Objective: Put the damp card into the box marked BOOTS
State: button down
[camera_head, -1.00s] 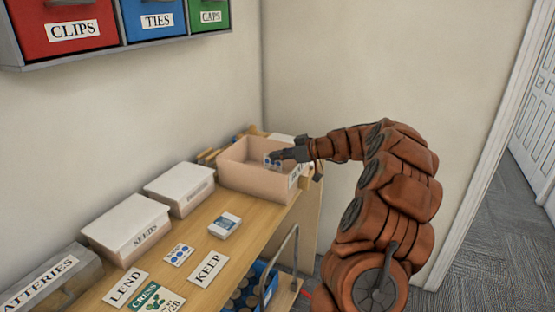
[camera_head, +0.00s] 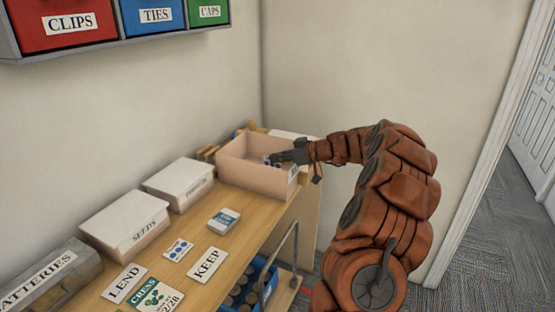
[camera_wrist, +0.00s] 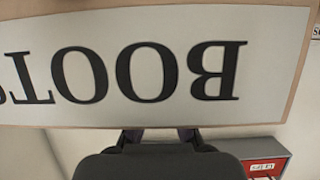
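The open tan box (camera_head: 255,178) stands at the far end of the wooden shelf. Its end label faces right in the head view; the wrist view shows the label BOOTS (camera_wrist: 150,72) upside down and very near. My gripper (camera_head: 270,159) reaches over the box's right side, its tips within the opening.
Lidded white boxes, one marked SEEDS (camera_head: 125,222), line the wall. A blue-dotted card (camera_head: 178,250), a blue-and-white card (camera_head: 224,220), a CRESS packet (camera_head: 155,295) and labels LEND (camera_head: 124,284) and KEEP (camera_head: 207,265) lie on the shelf. A metal handle (camera_head: 282,260) rises at the shelf's front.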

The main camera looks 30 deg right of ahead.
jog(key=shift+f+b, duration=0.35)
jog(key=shift+b, duration=0.25)
jog(key=c, duration=1.3)
grip_release()
jog(key=shift+r, duration=0.1)
jog(key=shift+r+p, duration=0.15)
jog(key=shift+p, duration=0.15)
